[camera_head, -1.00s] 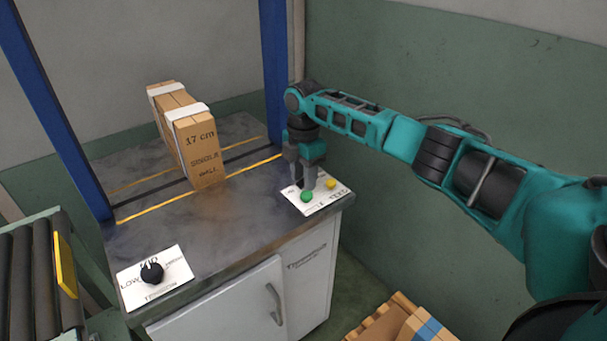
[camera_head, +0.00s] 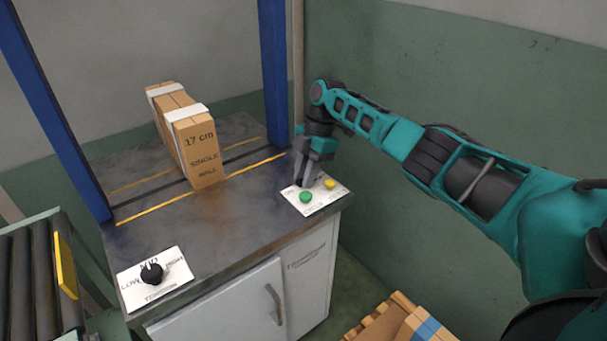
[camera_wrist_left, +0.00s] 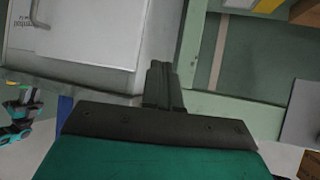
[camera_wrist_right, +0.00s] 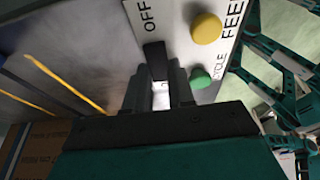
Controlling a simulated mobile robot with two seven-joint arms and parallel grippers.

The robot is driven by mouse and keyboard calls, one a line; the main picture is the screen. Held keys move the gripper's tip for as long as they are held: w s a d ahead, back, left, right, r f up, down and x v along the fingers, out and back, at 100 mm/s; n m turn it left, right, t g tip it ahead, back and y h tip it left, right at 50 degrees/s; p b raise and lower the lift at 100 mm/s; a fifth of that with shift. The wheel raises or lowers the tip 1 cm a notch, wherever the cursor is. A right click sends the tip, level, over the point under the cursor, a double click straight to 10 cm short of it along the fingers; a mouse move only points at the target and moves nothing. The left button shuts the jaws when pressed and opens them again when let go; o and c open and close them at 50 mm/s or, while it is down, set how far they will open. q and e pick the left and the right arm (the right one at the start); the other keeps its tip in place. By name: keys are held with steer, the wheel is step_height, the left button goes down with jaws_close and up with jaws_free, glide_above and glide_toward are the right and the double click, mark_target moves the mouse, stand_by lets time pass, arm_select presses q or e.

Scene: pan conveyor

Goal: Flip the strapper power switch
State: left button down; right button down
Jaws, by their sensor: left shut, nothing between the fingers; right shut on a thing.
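The white panel (camera_head: 318,203) on the near right corner of the strapper table has a green button (camera_head: 306,197) and a yellow button (camera_head: 330,184). In the right wrist view a black power switch (camera_wrist_right: 156,60) stands beside the "OFF" label (camera_wrist_right: 150,17). My right gripper (camera_head: 303,183) is tilted over the panel's left part and shut on the switch; its fingers hide the switch in the head view. The green button (camera_wrist_right: 201,78) is just beside the fingers. My left gripper (camera_wrist_left: 160,80) is shut and empty, away from the panel, and outside the head view.
Strapped cartons (camera_head: 185,135) stand on the table between blue posts (camera_head: 274,70). A black knob (camera_head: 152,272) sits on another white panel at the front left. A roller conveyor (camera_head: 30,280) is at the left. More cartons (camera_head: 415,322) are below right.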

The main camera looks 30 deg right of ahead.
steer(key=shift+d+f+y+b, duration=0.15)
steer(key=shift+y+b, duration=0.4)
steer(key=shift+y, duration=0.05)
steer(key=c, duration=1)
jaws_free()
steer(key=shift+o, duration=0.2)
